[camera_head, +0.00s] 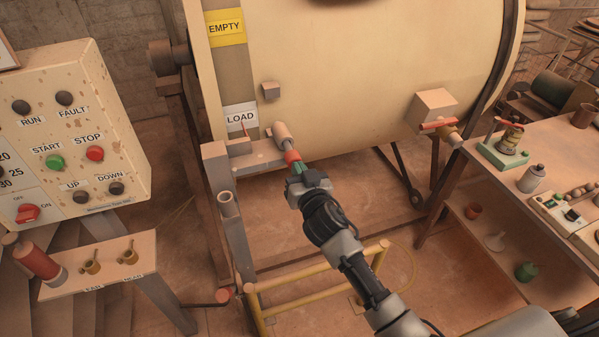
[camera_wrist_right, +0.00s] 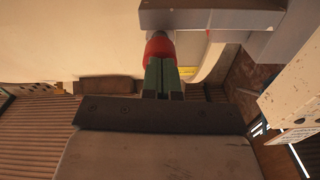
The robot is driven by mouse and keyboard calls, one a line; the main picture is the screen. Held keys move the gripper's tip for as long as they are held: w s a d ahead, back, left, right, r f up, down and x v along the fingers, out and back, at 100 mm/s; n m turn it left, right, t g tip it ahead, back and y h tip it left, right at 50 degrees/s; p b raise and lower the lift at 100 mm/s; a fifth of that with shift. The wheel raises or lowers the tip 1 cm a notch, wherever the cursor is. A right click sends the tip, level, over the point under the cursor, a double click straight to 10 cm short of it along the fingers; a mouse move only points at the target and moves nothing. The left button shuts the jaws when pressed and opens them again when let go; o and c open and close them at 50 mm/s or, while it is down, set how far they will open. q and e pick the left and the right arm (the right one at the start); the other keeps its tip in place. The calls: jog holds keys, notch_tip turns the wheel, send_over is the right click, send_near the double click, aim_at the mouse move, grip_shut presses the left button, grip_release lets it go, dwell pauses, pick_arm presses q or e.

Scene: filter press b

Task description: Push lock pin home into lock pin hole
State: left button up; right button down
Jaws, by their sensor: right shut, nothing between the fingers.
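The lock pin (camera_head: 291,157) shows a red end at the bracket (camera_head: 262,160) beside the large cream drum. A grey cylinder (camera_head: 282,133) stands just behind the red end, in line with it. My right gripper (camera_head: 297,167) is shut, with its green fingertips at the red end and nothing between them. In the right wrist view the red end (camera_wrist_right: 160,46) sits right at the tips of the green fingers (camera_wrist_right: 161,72), under the grey bracket (camera_wrist_right: 205,16). The lock pin hole is hidden. I cannot tell how deep the pin sits. My left gripper is not in view.
The cream drum (camera_head: 370,70) fills the back, with LOAD (camera_head: 241,116) and EMPTY (camera_head: 226,27) labels. A control panel (camera_head: 70,130) stands at the left. A yellow rail (camera_head: 320,268) runs below my right arm. A workbench (camera_head: 545,180) stands at the right.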

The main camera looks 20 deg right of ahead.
jog(key=shift+w+b, duration=0.65)
jog(key=shift+w, duration=1.25)
jog(key=shift+s+p, duration=0.35)
jog(key=shift+s, duration=0.25)
jog(key=s+b, duration=0.2)
jog(key=s, duration=1.1)
jog(key=s+d+f+n+g, duration=0.1)
jog(key=s+f+g, duration=0.2)
jog(key=f, duration=0.9)
jog(key=s+f+n+g+b, duration=0.1)
jog(key=s+f+g, duration=0.25)
jog(key=f, duration=0.85)
jog(key=s+d+f+g, duration=0.15)
jog(key=s+f, duration=0.25)
jog(key=f, duration=0.9)
jog(key=s+d+f+g, duration=0.1)
jog(key=s+f+g, duration=0.2)
jog(key=s+f, duration=0.3)
jog(key=s+d+f+n+g, duration=0.1)
jog(key=s+f+g, duration=0.2)
jog(key=s, duration=1.1)
jog(key=s+d+f+g+b, duration=0.1)
jog(key=s+d+f+g, duration=0.1)
jog(key=s+f, duration=0.7)
jog(key=shift+s+f+g+h, duration=0.3)
jog(key=shift+s+g, duration=0.2)
jog(key=shift+s, duration=0.6)
